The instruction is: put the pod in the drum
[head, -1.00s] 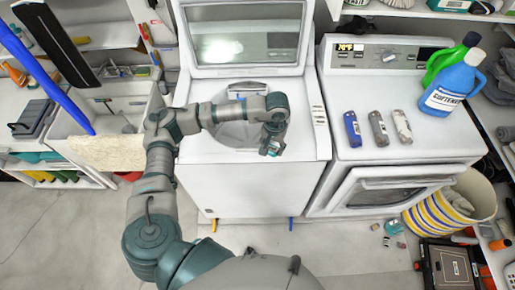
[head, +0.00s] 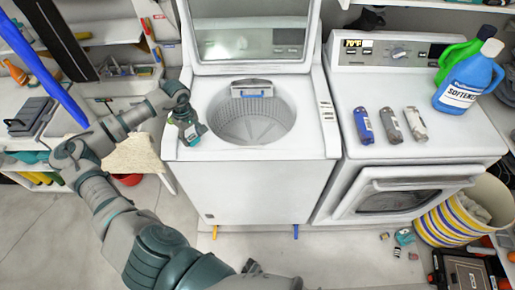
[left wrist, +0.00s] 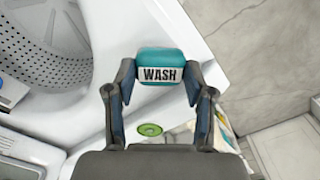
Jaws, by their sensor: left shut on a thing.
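In the head view my left gripper (head: 188,128) is over the left edge of the washer top, left of the drum opening, with a teal bit of the pod (head: 194,141) showing. The drum (head: 250,117) is open, metal and perforated, and looks empty. Its wall also shows at the left of the left wrist view (left wrist: 45,45). My right gripper is not in view.
The washer lid (head: 250,38) stands raised behind the opening. On the dryer (head: 440,145) to the right lie three small bottles or canisters (head: 390,125) and a blue softener jug (head: 466,84) beside a green one. A striped basket (head: 450,222) stands on the floor.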

